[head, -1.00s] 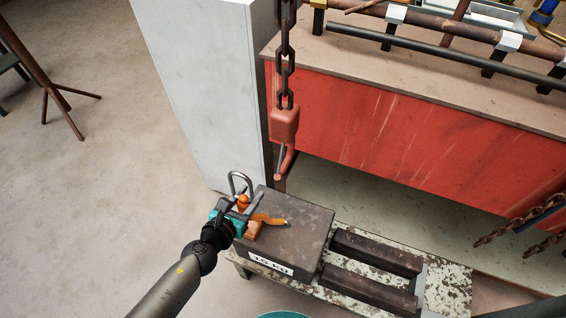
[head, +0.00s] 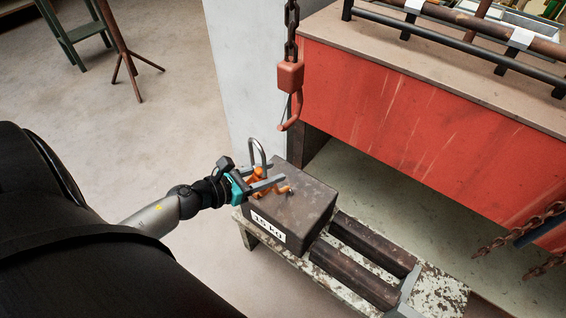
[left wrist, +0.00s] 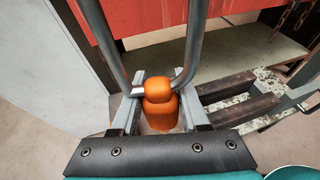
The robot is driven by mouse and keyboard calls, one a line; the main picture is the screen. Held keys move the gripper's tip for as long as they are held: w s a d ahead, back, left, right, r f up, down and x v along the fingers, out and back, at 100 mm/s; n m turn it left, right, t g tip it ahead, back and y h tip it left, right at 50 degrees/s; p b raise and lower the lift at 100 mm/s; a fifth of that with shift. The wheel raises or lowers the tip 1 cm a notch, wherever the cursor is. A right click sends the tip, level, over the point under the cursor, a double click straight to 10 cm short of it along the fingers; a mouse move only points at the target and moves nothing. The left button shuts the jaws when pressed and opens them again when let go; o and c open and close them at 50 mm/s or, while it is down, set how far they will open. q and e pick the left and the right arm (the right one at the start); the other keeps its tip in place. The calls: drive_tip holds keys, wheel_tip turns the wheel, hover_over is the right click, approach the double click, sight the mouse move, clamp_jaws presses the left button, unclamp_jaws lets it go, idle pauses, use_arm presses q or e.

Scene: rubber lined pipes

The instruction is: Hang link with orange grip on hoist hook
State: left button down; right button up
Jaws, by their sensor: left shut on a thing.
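The link is a grey metal loop (head: 258,152) with an orange grip (head: 259,176). It stands upright at the left end of the dark 15 KG block. My left gripper (head: 268,180) is shut on the orange grip, which its fingers flank in the left wrist view (left wrist: 159,105). The loop's grey bars (left wrist: 192,45) rise above it there. The red hoist hook (head: 294,112) hangs from its red block (head: 290,76) on a dark chain, above and right of the link, apart from it. A small orange piece beside the fingers is partly hidden. My right gripper is out of view.
The 15 KG block (head: 300,205) sits on a worn bench (head: 440,295) beside dark bars (head: 372,243). A pale pillar (head: 232,85) and a red-fronted workbench (head: 400,100) stand behind the hook. Chains (head: 515,225) hang at right. Open floor lies left.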

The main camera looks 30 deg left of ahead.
use_arm(q)
drive_tip(key=w+f+b, duration=0.1)
drive_tip(key=w+f, duration=0.1)
drive_tip(key=w, duration=0.9)
drive_tip(key=shift+w+d, duration=0.15)
drive_tip(key=shift+d, duration=0.2)
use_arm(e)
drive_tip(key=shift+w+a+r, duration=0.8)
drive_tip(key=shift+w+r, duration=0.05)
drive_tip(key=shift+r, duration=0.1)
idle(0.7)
use_arm(q)
drive_tip(key=shift+c, duration=1.6)
unclamp_jaws()
